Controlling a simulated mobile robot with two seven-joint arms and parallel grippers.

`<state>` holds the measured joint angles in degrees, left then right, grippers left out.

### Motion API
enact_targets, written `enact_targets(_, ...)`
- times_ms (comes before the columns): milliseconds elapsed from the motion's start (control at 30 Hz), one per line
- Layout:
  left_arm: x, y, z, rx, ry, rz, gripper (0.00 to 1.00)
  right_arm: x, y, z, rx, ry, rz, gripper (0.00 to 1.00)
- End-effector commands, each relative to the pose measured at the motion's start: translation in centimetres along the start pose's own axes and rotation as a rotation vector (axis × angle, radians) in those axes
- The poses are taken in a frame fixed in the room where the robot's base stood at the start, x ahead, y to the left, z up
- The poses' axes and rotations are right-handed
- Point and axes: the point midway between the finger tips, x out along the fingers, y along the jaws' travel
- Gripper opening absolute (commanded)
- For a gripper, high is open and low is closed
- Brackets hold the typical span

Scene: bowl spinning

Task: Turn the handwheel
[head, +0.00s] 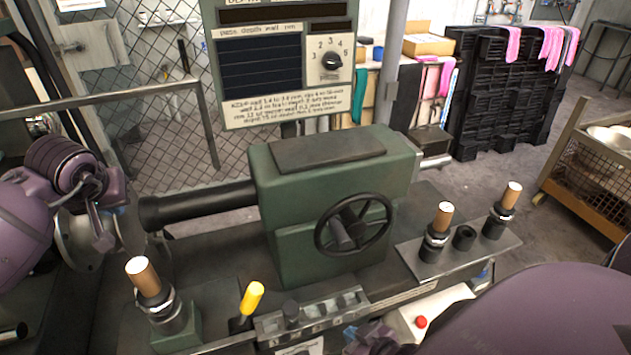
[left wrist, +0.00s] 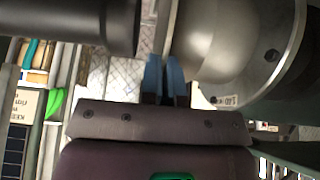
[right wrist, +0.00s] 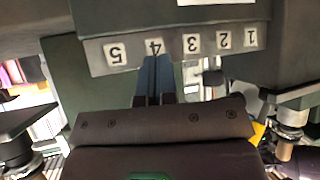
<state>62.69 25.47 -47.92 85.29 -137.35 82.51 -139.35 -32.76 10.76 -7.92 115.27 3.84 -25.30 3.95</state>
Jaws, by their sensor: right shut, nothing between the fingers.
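The black handwheel (head: 353,224), with spokes and a hub knob, sits on the front of the green machine housing (head: 300,245). Neither gripper touches it. My left gripper (head: 104,241) is left of the housing, by a round metal flange. In the left wrist view its blue fingers (left wrist: 165,75) lie close together between a dark cylinder and a metal dome; whether they fully meet is unclear. My right gripper (head: 358,335) is low, in front of the housing and below the handwheel, partly hidden. In the right wrist view its fingers (right wrist: 155,78) are together and empty, by a numbered strip (right wrist: 185,46).
A dark horizontal tube (head: 198,204) juts left from the housing. A yellow-knobbed lever (head: 250,300) and a wooden-topped post (head: 145,275) stand in front. Two similar posts stand on a plate (head: 462,260) at right. A sign panel (head: 275,75) rises behind. Space directly before the handwheel looks clear.

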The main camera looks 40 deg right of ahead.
Motion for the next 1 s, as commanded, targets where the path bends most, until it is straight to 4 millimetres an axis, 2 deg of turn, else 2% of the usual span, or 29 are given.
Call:
enact_targets(200,0.0,0.0,0.0,0.0,0.001,0.0,0.0,0.5,3.2,-3.3,0.234,-0.127,-0.06,0.0)
enact_targets(467,0.0,0.0,0.0,0.0,0.001,0.0,0.0,-0.5,5.5,-8.1,0.512,-0.356,-0.115,0.0)
enact_targets(767,-0.1,0.0,0.0,0.0,0.001,0.0,0.0,-4.3,7.2,-14.3,0.706,-0.655,-0.091,0.0)
enact_targets(1000,-0.1,0.0,0.0,0.0,0.001,0.0,0.0,-8.4,9.2,-21.1,0.721,-0.814,-0.08,0.0)
